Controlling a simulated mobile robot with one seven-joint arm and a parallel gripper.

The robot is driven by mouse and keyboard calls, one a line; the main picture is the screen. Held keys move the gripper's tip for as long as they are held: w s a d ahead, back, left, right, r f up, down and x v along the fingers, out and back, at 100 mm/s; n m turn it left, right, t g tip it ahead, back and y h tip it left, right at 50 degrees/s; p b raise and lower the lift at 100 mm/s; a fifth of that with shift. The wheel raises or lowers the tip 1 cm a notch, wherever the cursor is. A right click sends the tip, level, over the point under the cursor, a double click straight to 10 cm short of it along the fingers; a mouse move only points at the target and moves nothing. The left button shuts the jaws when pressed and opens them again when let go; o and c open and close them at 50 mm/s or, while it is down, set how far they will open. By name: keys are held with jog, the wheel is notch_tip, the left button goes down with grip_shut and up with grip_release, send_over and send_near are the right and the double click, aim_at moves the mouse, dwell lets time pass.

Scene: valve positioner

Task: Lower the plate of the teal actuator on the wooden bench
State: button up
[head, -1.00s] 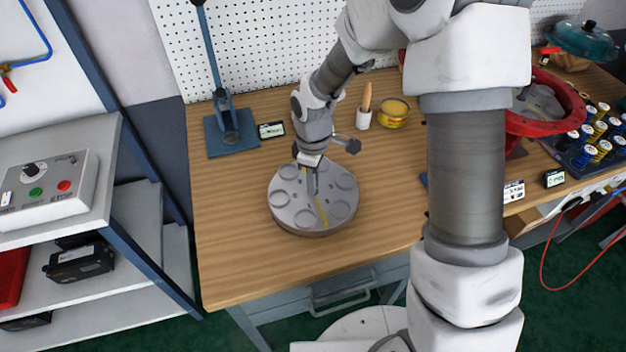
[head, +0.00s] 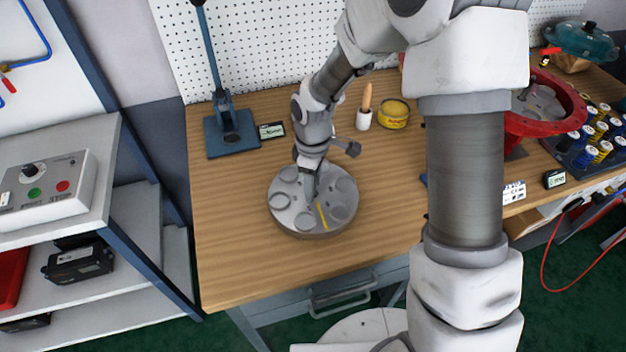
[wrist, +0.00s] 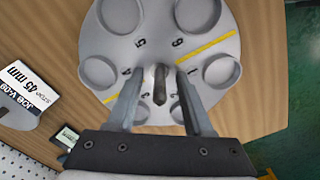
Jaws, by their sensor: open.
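A round grey plate (head: 290,212) with several shallow round recesses and a yellow line lies on the wooden bench (head: 240,260). In the wrist view the plate (wrist: 205,20) shows printed numbers, and a dark upright peg (wrist: 160,84) stands at its middle. My gripper (head: 310,192) is over the plate's middle. In the wrist view my gripper (wrist: 160,76) is open, with one finger on each side of the peg and gaps showing. A teal round body (head: 582,38) sits on a wooden block at the far right; I cannot tell a separate plate on it.
A blue stand (head: 231,125) is at the back left, beside a small display (head: 271,130). A white cup with a wooden handle (head: 364,118) and a yellow tin (head: 395,114) stand behind the plate. A red ring-shaped housing (head: 545,118) is at right. The bench's front left is clear.

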notch_tip(320, 180, up, 18)
jog(key=p, duration=0.2)
jog(key=shift+f, duration=0.25)
jog(key=shift+r, duration=0.1)
